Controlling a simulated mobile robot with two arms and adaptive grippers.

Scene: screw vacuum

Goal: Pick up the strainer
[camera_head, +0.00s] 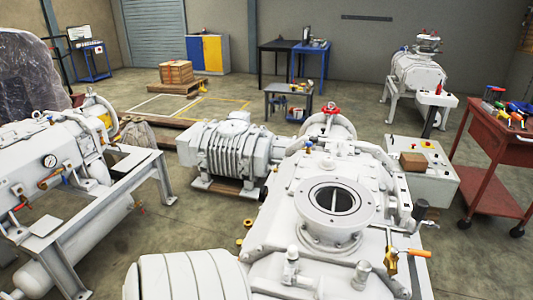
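I cannot clearly identify the strainer in the head view. A large white vacuum pump (265,232) fills the lower middle. On its top is a round white flange (300,205) around a dark opening. A thin light bar crosses the opening (341,200), and I cannot tell whether it belongs to a strainer. Neither of my grippers is in view.
A red cart (478,172) with tools stands at the right. A white control box (432,186) with a small brown box (413,161) on it is beside the pump. Other white machinery (45,165) stands at the left. Open floor lies behind.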

